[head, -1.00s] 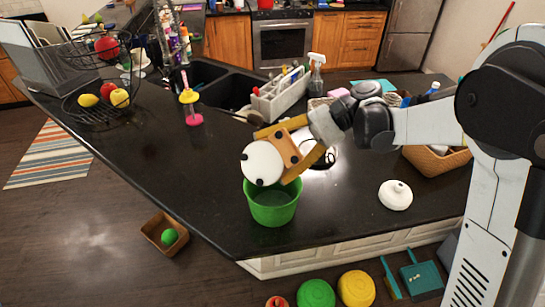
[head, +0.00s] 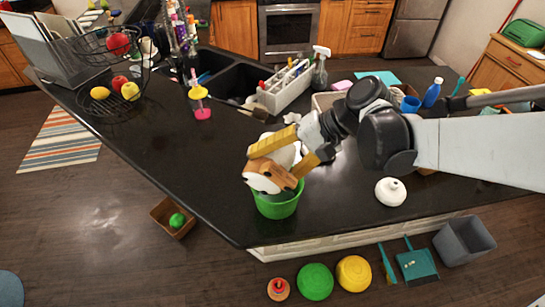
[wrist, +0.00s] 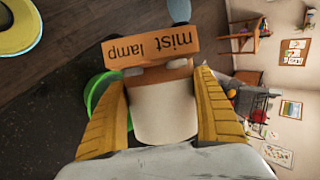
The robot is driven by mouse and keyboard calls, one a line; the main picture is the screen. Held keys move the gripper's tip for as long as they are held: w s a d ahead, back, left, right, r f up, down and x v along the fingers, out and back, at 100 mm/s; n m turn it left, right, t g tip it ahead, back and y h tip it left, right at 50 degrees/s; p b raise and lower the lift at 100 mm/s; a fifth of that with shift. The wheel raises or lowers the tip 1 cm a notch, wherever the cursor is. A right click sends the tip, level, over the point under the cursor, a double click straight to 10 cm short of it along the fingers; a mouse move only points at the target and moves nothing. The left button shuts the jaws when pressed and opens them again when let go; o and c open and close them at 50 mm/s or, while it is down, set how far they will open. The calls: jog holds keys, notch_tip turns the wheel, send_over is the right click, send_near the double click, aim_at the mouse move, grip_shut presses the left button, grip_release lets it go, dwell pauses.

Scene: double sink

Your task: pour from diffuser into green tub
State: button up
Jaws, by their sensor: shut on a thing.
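The diffuser is white with a wooden band and hangs tipped over the tub; its white body (head: 258,184) shows in the head view. In the wrist view its wooden part (wrist: 152,47) reads "mist lamp", upside down. My gripper (head: 275,165) is shut on the diffuser, with one yellow finger on each side; the fingers flank it in the wrist view (wrist: 160,110). The green tub (head: 279,208) stands on the black counter right below the diffuser. Its rim also shows in the wrist view (wrist: 92,92). The diffuser hides most of the tub's opening, and I cannot see any liquid.
A white knobbed round piece (head: 391,192) lies on the counter to the right. A pink-and-yellow bottle (head: 199,100), a white caddy (head: 286,87) and a wire fruit basket (head: 112,95) stand farther back. The counter's front edge is close to the tub.

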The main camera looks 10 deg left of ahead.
aim_at(271, 154)
jog(key=shift+w+r+n+t+p, duration=0.1)
jog(key=shift+r+n+t+p, duration=0.2)
jog(key=shift+r+t+p, duration=0.25)
jog(key=shift+r+n+t+h+p, duration=0.45)
jog(key=shift+r+t+p, duration=0.35)
jog(key=shift+t+p, duration=0.2)
jog(key=shift+s+r+n+t+h+p, duration=0.2)
jog(key=shift+r+n+t+h+p, duration=0.25)
jog(key=shift+t, duration=0.3)
jog(key=shift+w+a+r+n+t+p, duration=0.15)
jog(key=shift+r+n+t+p, duration=0.35)
jog(key=shift+r+t+p, duration=0.5)
jog(key=shift+r+n+t+b, duration=0.3)
jog(key=shift+r+n+t, duration=0.2)
jog(key=shift+t, duration=0.5)
jog(key=r+n+t, duration=0.1)
jog(key=t, duration=0.1)
jog(key=shift+w+r+t+b, duration=0.1)
jog(key=shift+r+t+b, duration=0.1)
jog(key=shift+t+b, duration=0.15)
jog(key=shift+s+r+n+t+h+b, duration=0.2)
jog(key=shift+r+n+t+h+b, duration=0.15)
jog(key=shift+r+n+t, duration=0.25)
jog(key=shift+r, duration=0.2)
jog(key=shift+w, duration=0.25)
jog(key=shift+s, duration=0.1)
